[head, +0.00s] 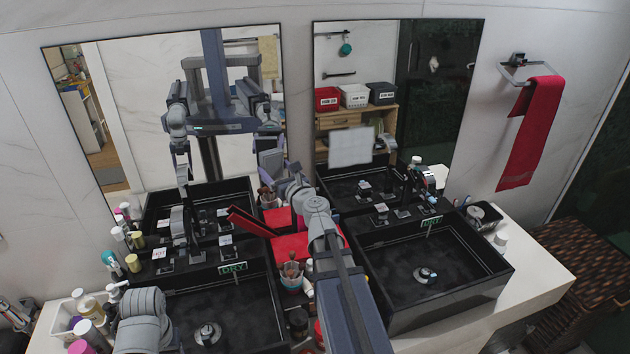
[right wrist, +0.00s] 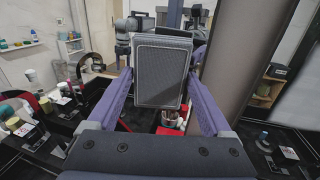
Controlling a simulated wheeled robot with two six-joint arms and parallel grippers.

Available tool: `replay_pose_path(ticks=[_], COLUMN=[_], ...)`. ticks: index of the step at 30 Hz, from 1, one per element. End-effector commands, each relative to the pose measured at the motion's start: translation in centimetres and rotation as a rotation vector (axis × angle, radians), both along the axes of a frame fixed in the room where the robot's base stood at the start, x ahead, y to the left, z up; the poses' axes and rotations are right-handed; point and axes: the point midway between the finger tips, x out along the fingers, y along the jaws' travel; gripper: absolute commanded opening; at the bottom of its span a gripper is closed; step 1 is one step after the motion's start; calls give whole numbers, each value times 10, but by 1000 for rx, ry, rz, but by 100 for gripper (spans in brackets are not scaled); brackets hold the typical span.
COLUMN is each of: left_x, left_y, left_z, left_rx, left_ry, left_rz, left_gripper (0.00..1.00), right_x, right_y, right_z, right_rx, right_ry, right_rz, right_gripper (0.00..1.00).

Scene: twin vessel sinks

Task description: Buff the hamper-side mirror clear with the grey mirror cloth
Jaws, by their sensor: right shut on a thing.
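The hamper-side mirror (head: 440,90) is the right one, nearer the wicker hamper (head: 575,275). A pale whitish patch (head: 350,147) lies on its lower left part; it also shows at the right edge of the right wrist view (right wrist: 300,95). My right gripper (head: 272,158) is in front of the lower right part of the left mirror, left of the patch. It is shut on the grey mirror cloth (right wrist: 160,72), a flat grey pad between the purple fingers. The cloth looks small and partly hidden in the head view. My left gripper is out of view.
Below are two black vessel sinks, left (head: 250,305) and right (head: 470,275). A red box with a raised lid (head: 295,246) and a cup of brushes (head: 291,277) stand between them. Bottles (head: 133,262) line the left side. A red towel (head: 530,130) hangs at right.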

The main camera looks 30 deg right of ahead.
Motion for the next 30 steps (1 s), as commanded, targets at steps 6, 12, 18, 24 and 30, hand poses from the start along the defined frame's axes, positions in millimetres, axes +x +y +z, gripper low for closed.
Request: replay_pose_path(ticks=[6, 12, 18, 24, 30], left_x=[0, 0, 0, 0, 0], left_y=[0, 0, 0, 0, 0], left_z=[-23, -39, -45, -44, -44], left_rx=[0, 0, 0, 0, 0], left_ry=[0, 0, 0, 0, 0], left_rz=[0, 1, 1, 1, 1], left_gripper=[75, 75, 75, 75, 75], right_x=[-36, -77, -99, -101, -95], right_y=[-67, -127, -154, -158, -160], right_z=[-23, -39, -44, -44, -44], right_rx=[7, 15, 19, 20, 20], right_ry=[-1, -2, -4, -4, -4], right_rz=[-100, -195, -240, -246, -244], right_gripper=[39, 39, 39, 39, 39])
